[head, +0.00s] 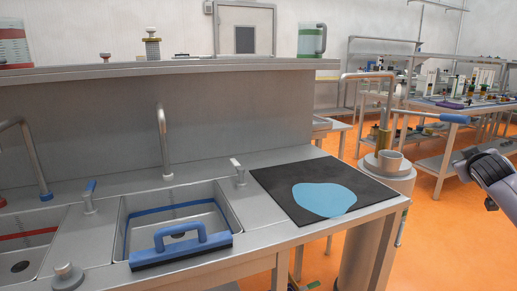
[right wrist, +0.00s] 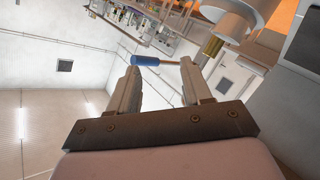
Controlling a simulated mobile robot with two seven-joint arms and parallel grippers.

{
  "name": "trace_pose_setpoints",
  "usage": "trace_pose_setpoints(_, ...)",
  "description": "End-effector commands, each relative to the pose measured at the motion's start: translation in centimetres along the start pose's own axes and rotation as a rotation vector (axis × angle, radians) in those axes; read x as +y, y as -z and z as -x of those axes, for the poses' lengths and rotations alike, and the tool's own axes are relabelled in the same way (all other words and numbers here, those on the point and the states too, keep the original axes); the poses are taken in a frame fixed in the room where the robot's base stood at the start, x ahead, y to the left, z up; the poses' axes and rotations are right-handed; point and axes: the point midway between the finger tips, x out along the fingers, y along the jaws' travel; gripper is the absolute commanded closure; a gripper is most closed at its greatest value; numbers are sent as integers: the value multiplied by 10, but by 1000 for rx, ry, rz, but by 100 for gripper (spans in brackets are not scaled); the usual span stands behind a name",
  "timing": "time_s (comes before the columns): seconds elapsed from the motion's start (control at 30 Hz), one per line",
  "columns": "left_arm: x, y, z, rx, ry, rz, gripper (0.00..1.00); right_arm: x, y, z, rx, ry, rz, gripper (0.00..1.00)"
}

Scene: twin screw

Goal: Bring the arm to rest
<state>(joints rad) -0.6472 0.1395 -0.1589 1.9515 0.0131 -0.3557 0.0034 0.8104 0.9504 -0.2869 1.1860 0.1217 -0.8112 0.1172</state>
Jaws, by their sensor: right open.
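My right arm (head: 492,175) enters at the right edge of the head view, to the right of the counter, raised over the orange floor. Its gripper cannot be made out there. In the right wrist view, my right gripper (right wrist: 160,67) has its two fingers spread apart. My left arm and gripper are outside the head view.
The steel counter (head: 270,240) has sinks with a blue-handled tool (head: 180,240) and a black mat (head: 275,180) with a blue patch (head: 325,200).

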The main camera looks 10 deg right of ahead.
Motion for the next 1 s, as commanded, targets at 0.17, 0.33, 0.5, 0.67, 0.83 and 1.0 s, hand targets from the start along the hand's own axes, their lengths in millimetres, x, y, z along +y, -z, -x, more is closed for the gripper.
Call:
trace_pose_setpoints(0.17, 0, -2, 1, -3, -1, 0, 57, -55, -39, 8, 23, 75, 128, 51)
trace_pose_setpoints(0.33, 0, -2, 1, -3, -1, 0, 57, -116, -87, 27, 53, 179, 261, 51)
trace_pose_setpoints(0.5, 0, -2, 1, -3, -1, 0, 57, -174, -142, 61, 82, 307, 378, 51)
trace_pose_setpoints(0.67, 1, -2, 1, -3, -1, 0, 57, -220, -194, 104, 109, 438, 470, 51)
trace_pose_setpoints(0.83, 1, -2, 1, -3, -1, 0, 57, -260, -250, 162, 131, 590, 541, 51)
trace_pose_setpoints(1.0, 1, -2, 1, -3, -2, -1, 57, -287, -295, 223, 149, 735, 585, 51)
